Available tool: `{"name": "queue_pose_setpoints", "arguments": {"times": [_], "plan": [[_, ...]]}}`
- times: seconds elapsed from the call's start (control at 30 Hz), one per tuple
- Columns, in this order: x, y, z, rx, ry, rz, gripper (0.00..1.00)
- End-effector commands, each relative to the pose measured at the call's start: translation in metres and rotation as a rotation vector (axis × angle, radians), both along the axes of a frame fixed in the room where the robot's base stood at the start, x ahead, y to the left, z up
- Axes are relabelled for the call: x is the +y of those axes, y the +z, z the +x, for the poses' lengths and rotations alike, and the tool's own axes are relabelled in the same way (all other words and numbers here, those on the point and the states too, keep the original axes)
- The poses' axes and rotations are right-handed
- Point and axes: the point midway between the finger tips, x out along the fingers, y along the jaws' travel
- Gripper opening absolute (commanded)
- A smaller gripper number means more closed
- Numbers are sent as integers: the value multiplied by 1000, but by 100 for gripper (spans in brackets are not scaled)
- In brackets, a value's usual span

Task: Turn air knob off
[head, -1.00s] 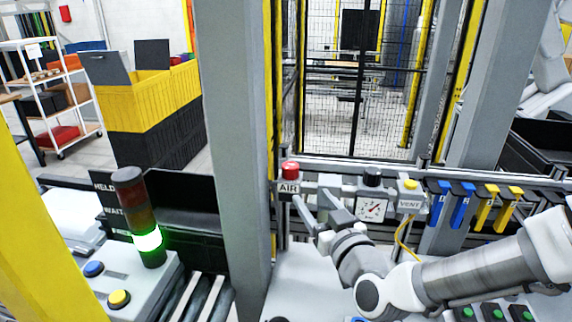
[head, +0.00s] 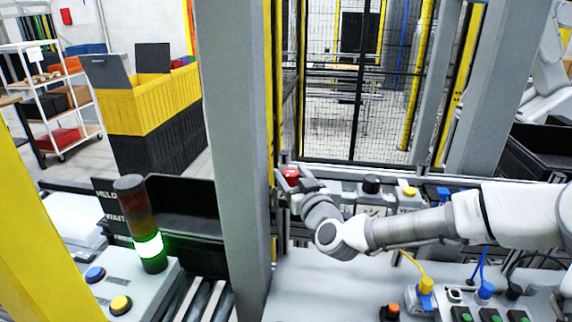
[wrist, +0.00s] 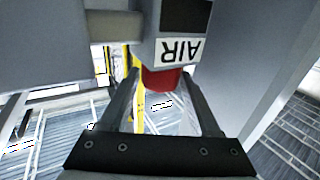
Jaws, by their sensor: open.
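The red air knob (head: 290,175) sits on top of a small grey block at the left end of the rail in the head view. In the wrist view the knob (wrist: 164,82) shows beside the block's white AIR label (wrist: 179,51), which appears upside down. My gripper (wrist: 160,85) is open, with one finger on each side of the red knob. Whether the fingers touch it I cannot tell. In the head view my gripper (head: 293,182) is at the knob and hides the AIR label.
A black knob (head: 372,184) and a yellow knob (head: 409,191) stand to the right on the same rail. A thick grey post (head: 232,150) rises close on the left. A light tower (head: 148,245) glows green. Blue and yellow plugs with cables lie at the front right.

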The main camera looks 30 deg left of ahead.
Motion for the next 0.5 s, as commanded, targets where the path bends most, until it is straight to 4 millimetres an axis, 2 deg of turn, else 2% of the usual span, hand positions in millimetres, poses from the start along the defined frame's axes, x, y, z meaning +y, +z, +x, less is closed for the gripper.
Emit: {"name": "queue_pose_setpoints", "arguments": {"times": [0.2,0.5], "plan": [[21,0,19,3,1,1,63],[29,-1,27,1,0,0,63]]}}
